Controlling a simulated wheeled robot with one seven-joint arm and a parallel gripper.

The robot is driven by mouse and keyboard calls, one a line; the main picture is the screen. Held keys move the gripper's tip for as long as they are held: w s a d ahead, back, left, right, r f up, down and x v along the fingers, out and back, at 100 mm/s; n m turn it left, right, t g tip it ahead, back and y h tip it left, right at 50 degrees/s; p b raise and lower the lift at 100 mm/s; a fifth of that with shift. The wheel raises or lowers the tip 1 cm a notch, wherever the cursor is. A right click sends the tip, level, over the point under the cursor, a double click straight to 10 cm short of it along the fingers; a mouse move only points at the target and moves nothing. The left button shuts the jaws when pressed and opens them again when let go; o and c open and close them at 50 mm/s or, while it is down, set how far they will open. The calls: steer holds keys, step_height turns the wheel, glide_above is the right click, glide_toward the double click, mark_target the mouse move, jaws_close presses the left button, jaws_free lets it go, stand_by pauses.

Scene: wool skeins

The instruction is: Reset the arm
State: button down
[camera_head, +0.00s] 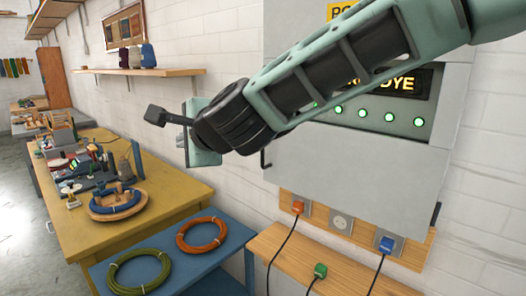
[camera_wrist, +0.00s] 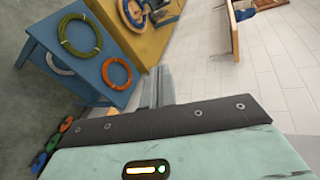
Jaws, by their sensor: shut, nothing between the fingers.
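My arm reaches in from the upper right of the head view, across the front of a grey cabinet (camera_head: 350,180). My gripper (camera_head: 156,116) is at its left end, raised in the air above the yellow bench and the blue table, pointing left. In the wrist view my gripper (camera_wrist: 158,80) shows its grey fingers together, with nothing between them. It touches nothing that I can see.
A blue table (camera_head: 184,253) bears a green skein ring (camera_head: 141,287) and an orange one (camera_head: 202,251). A cluttered yellow bench (camera_head: 165,198) stands behind. A wooden shelf (camera_head: 140,72) is on the wall. Cables hang from sockets below the cabinet.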

steer(key=s+d+f+n+g+h, duration=0.1)
steer(key=s+d+f+n+g, duration=0.2)
steer(key=s+d+f+n, duration=0.3)
steer(key=s+d+f+n+g+h, duration=0.1)
steer(key=s+d+f+n+g, duration=0.25)
steer(key=s+n, duration=0.35)
steer(key=s+d+f+n+g+h, duration=0.2)
steer(key=s+d+f+n+h, duration=0.1)
steer(key=s+d, duration=0.4)
steer(key=s+d+f+n+g+h, duration=0.1)
steer(key=s+d+f+n+h, duration=0.2)
steer(key=d, duration=1)
steer(key=s+f, duration=0.2)
steer(key=s, duration=0.3)
steer(key=shift+s+n+g+h, duration=0.15)
steer(key=shift+n+g+h, duration=0.15)
steer(key=shift+g, duration=0.05)
steer(key=shift+f, duration=0.1)
